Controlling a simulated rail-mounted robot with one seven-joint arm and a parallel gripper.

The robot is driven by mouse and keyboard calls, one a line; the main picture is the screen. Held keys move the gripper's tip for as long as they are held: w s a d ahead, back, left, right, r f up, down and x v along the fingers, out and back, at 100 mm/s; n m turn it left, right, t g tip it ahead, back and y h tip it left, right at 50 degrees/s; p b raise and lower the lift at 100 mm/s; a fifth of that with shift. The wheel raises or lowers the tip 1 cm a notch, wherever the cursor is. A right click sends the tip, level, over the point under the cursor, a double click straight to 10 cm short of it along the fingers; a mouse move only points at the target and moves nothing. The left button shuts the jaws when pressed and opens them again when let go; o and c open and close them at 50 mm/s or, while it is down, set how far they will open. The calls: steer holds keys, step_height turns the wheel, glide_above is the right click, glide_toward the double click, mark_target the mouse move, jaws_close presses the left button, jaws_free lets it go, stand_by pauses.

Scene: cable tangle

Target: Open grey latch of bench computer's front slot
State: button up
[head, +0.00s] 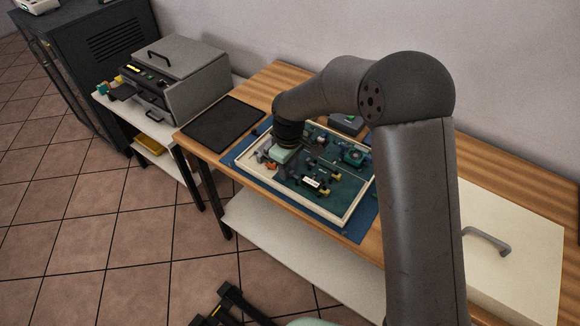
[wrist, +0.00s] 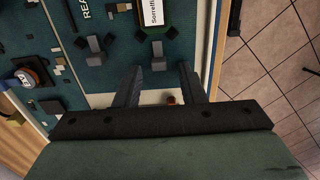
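The bench computer is a teal circuit board (head: 332,192) in a cream frame on the table; it fills the upper part of the wrist view (wrist: 125,55). My gripper (wrist: 158,70) is open over the board's edge, its two dark fingers apart with nothing gripped. Just beyond the fingertips stands a small grey piece (wrist: 158,55), below a module with a white label (wrist: 156,14). A similar grey piece (wrist: 95,50) stands to its left. Which one is the front slot's grey latch I cannot tell for sure. In the head view my wrist hides part of the board.
A blue mat (head: 359,228) lies under the frame. A black pad (head: 222,124) lies to its left, and a cream box with a grey handle (head: 487,241) is at the right. A grey machine (head: 180,75) stands on the side table. Several components rise from the board.

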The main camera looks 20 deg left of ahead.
mark_target(289, 175)
step_height(289, 175, up, 18)
steer(key=b, duration=0.1)
steer(key=shift+f, duration=0.25)
stand_by(2.2)
